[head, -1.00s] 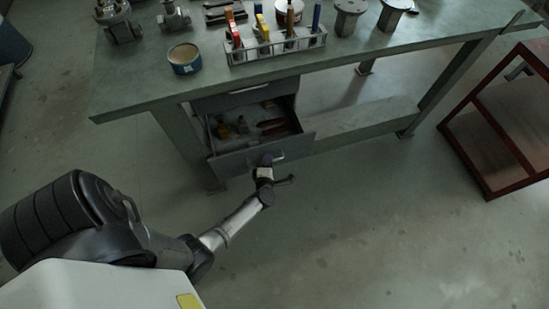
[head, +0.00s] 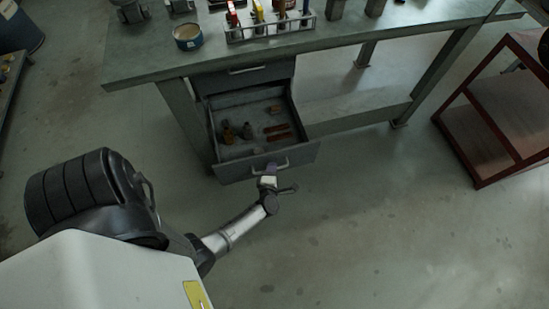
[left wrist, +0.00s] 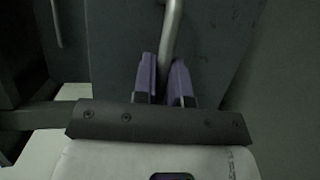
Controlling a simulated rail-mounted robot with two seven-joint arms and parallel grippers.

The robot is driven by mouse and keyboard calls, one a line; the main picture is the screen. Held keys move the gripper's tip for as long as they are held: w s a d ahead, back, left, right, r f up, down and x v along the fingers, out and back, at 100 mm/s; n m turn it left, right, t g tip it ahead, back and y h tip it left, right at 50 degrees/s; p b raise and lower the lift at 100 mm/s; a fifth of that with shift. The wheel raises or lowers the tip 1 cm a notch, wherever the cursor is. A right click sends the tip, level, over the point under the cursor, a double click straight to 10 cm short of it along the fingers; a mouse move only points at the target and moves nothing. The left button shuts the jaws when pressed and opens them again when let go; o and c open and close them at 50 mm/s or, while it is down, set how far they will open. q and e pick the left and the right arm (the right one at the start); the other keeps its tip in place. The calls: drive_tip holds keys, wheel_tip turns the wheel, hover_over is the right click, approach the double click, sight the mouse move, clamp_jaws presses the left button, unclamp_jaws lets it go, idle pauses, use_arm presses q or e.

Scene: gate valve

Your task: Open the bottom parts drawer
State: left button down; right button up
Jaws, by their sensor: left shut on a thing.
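The bottom parts drawer (head: 235,170) stands pulled out from under the workbench in the head view. Its inside shows several small parts, some orange-red and some dark. My left gripper (head: 268,170) is at the drawer's front, shut on the bar handle (head: 284,165). In the left wrist view the purple fingers (left wrist: 165,78) close around the metal handle (left wrist: 172,30) against the dark drawer front. My right gripper is in neither view.
A closed upper drawer (head: 250,72) sits above the open one. The workbench top (head: 140,75) holds a round tin (head: 187,37) and a tool rack (head: 270,32). A red-framed cart (head: 480,150) stands at the right. The floor in front is clear.

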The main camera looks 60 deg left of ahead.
use_arm(q)
drive_tip(key=shift+d, duration=0.25)
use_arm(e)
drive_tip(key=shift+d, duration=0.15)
use_arm(q)
drive_tip(key=c, duration=1.2)
unclamp_jaws()
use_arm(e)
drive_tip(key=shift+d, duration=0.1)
use_arm(q)
drive_tip(key=shift+s+r, duration=0.1)
drive_tip(key=shift+s, duration=0.05)
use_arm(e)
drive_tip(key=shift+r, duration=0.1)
